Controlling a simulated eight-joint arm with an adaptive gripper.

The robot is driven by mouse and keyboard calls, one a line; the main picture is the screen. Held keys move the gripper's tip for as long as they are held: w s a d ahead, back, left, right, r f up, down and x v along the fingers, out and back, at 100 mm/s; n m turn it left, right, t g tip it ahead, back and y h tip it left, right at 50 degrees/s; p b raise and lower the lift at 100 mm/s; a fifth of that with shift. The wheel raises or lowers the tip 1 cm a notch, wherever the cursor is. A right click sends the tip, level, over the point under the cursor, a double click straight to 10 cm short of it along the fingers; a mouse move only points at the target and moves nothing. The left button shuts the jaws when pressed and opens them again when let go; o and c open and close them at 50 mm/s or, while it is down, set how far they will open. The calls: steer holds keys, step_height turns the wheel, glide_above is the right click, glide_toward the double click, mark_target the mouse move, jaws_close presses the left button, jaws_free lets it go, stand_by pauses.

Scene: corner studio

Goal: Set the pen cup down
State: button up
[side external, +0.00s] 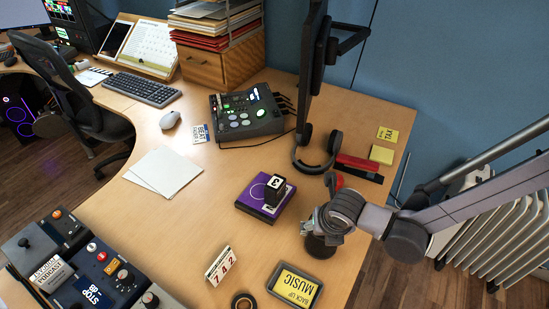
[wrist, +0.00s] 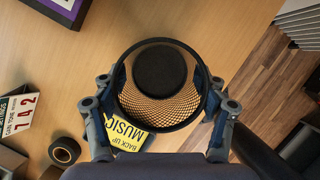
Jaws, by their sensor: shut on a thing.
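The pen cup is a round, dark mesh cup, seen from above in the wrist view (wrist: 160,108), with a black rim and dark bottom. It looks empty. My gripper (wrist: 161,85) has one finger on each side of the cup and is shut on it. In the side external view my gripper (side external: 323,221) is over the right part of the desk, with the dark cup (side external: 320,250) below it, partly hidden. The cup looks roughly upright. I cannot tell whether its base touches the desk (side external: 215,205).
A yellow-labelled "MUSIC" box (side external: 295,286), a tape roll (side external: 243,302) and a number card (side external: 221,265) lie close to the cup. A purple box (side external: 263,197) with a black item, and headphones (side external: 316,158), are farther back. The desk's right edge is near.

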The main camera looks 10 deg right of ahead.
steer(key=shift+f, duration=0.3)
steer(key=o, duration=1.2)
steer(key=shift+f, duration=0.15)
